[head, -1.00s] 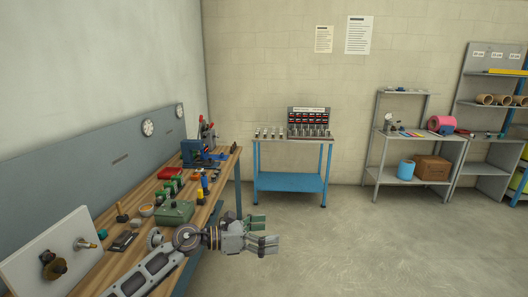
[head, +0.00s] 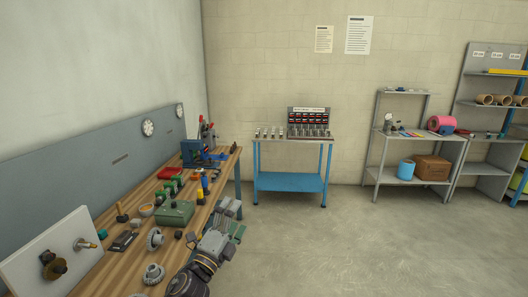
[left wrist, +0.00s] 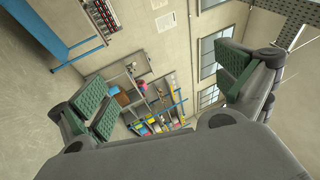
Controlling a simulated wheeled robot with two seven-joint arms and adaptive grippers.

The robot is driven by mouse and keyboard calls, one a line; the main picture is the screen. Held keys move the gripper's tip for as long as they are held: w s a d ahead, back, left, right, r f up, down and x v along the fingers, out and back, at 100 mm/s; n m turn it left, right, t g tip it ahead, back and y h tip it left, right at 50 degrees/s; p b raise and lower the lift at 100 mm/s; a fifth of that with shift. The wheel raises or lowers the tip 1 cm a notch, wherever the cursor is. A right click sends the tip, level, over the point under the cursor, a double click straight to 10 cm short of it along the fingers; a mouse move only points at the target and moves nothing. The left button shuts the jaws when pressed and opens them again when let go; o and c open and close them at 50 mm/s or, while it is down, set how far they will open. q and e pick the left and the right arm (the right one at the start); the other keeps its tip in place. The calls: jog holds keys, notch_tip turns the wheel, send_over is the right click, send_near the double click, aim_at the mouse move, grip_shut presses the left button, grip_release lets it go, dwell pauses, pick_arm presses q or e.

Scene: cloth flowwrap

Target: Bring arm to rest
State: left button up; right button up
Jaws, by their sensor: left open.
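My left gripper (head: 232,217) is at the lower middle of the head view, beside the right edge of the wooden workbench (head: 118,269). It is seen edge-on there. In the left wrist view its green-padded fingers (left wrist: 165,92) are spread wide apart with nothing between them. Part of my left arm shows below it in the head view. My right gripper does not show.
The bench holds a green box (head: 175,213), a blue vise (head: 196,153), a red tray (head: 170,173) and several metal parts, including a gear (head: 154,275). A blue table (head: 290,182) stands at the back wall, with grey shelves (head: 402,178) to its right. The floor between is clear.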

pick_arm(q)
jog(key=s+a+f+n+g+y, duration=0.3)
jog(key=a+f+n+y, duration=0.25)
jog(key=f+n, duration=0.2)
jog(key=s+a+f+n+g+y, duration=0.3)
jog(key=s+a+f+n+y, duration=0.1)
jog(key=a+f+n, duration=0.3)
jog(key=s+a+f+n+g, duration=0.1)
jog(key=s+f+n+g, duration=0.35)
jog(key=s+f, duration=0.5)
jog(key=s+a+f+n+g, duration=0.1)
jog(key=s+f+n+g, duration=0.35)
jog(key=s, duration=0.75)
jog(key=s+f+m+g, duration=0.2)
jog(key=s+f, duration=0.1)
jog(key=f, duration=3.1)
jog(key=s+a+f, duration=0.3)
jog(key=s+f, duration=0.6)
jog(key=s, duration=0.1)
jog(key=s+a+f+g, duration=0.1)
jog(key=s+a+f, duration=0.2)
jog(key=s+f, duration=0.7)
jog(key=shift+s+a, duration=0.25)
jog(key=shift+s, duration=0.35)
